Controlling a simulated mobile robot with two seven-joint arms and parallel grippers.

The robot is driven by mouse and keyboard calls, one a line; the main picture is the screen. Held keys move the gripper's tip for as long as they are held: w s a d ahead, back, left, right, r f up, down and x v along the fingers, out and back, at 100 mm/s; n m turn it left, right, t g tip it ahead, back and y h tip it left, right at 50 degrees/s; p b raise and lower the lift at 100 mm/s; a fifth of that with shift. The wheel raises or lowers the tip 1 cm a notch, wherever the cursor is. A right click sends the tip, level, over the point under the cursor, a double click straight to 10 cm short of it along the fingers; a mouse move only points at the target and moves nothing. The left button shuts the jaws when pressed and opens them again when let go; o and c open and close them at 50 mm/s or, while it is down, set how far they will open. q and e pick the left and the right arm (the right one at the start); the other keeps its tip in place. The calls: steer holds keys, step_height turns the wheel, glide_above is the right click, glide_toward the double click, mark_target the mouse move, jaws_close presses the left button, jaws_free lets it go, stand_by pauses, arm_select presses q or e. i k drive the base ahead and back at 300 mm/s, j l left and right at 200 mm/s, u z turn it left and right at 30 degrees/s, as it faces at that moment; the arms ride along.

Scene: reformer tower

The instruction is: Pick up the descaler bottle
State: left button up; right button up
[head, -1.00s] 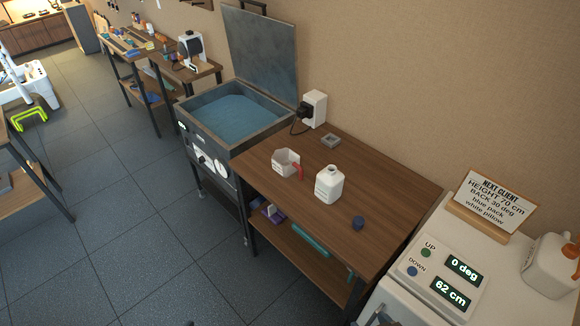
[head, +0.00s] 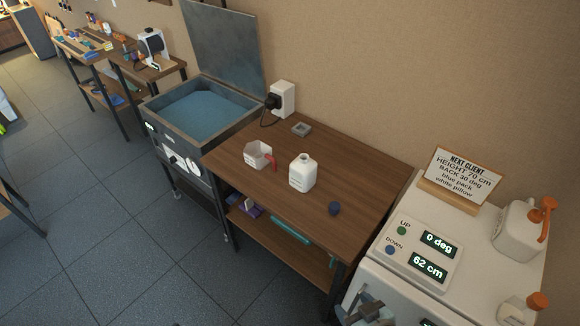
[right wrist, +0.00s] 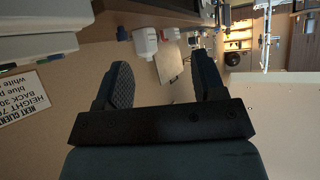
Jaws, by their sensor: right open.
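The white descaler bottle (head: 303,172) stands upright and uncapped on the wooden table (head: 352,177). A dark blue cap (head: 334,209) lies on the table to its right. In the right wrist view, which is upside down, the bottle (right wrist: 145,42) shows beyond the fingers. My right gripper (head: 368,309) is low in the head view, in front of the white control cabinet and well apart from the bottle. Its fingers (right wrist: 164,82) are spread with nothing between them. My left gripper is not in view.
A clear jug with a red handle (head: 260,156) stands left of the bottle. A water tank (head: 202,112) with raised lid is further left. The white cabinet (head: 395,291) has a sign (head: 463,177) and an orange-topped bottle (head: 517,232). The table front is clear.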

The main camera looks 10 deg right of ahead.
mark_target(303, 169)
steer(key=i+j+z, duration=0.1)
steer(key=j, duration=0.2)
steer(key=i+j+z, duration=0.1)
steer(key=i+j, duration=0.15)
steer(key=i+j+z, duration=0.1)
steer(key=j, duration=0.3)
steer(key=i+j, duration=0.15)
steer(key=j, duration=0.2)
steer(key=i+j+z, duration=0.15)
steer(key=j, duration=0.2)
steer(key=i+j+z, duration=0.1)
steer(key=j, duration=0.25)
